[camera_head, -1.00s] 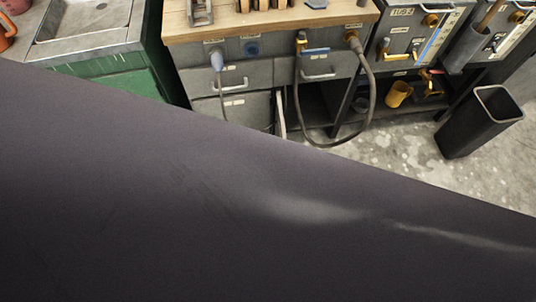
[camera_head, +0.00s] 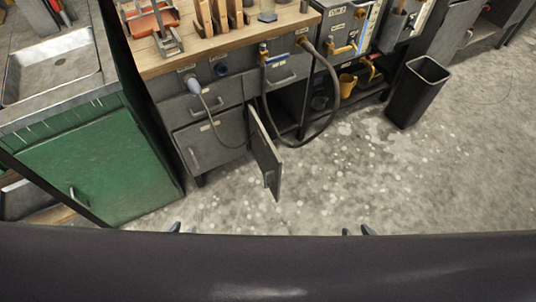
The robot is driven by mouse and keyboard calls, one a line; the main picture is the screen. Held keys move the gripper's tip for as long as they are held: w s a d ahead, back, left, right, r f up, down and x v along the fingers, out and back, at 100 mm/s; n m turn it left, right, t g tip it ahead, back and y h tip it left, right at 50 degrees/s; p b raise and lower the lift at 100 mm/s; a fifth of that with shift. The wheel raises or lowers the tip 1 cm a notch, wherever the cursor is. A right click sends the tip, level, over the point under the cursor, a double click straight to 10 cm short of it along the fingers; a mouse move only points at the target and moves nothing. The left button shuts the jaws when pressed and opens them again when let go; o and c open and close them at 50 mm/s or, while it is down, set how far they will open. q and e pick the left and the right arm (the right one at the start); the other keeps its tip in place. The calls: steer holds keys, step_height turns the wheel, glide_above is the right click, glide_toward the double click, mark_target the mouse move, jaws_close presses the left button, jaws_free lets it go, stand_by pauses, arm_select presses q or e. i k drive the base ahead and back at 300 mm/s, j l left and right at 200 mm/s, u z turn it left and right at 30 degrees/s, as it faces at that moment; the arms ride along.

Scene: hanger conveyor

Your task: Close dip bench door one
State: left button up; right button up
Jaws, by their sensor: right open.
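A grey door (camera_head: 266,160) stands swung open on the grey workbench (camera_head: 210,145), sticking out over the floor, with a small handle near its lower free end. The frames do not show a label telling which door is door one. A green cabinet door (camera_head: 100,165) with a handle is under the metal sink bench at the left; I cannot tell whether it is fully shut. My left gripper (camera_head: 183,229) and right gripper (camera_head: 358,231) show only their fingertips above my dark body at the bottom. Both have a gap between the tips, are empty, and are apart from the doors.
A hose (camera_head: 335,95) loops down from the workbench front. A black bin (camera_head: 418,92) stands on the floor at the right. Tools sit on the wooden top (camera_head: 225,50). The concrete floor (camera_head: 330,195) in front is clear.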

mark_target(266, 156)
steer(key=k+j, duration=0.1)
steer(key=j, duration=0.15)
steer(key=i+j+z, duration=0.1)
steer(key=j, duration=0.4)
steer(key=i+j, duration=0.15)
steer(key=j, duration=0.35)
steer(key=i+j+z, duration=0.15)
steer(key=j, duration=0.4)
steer(key=j+z, duration=0.1)
steer(key=j, duration=0.4)
steer(key=i, duration=0.05)
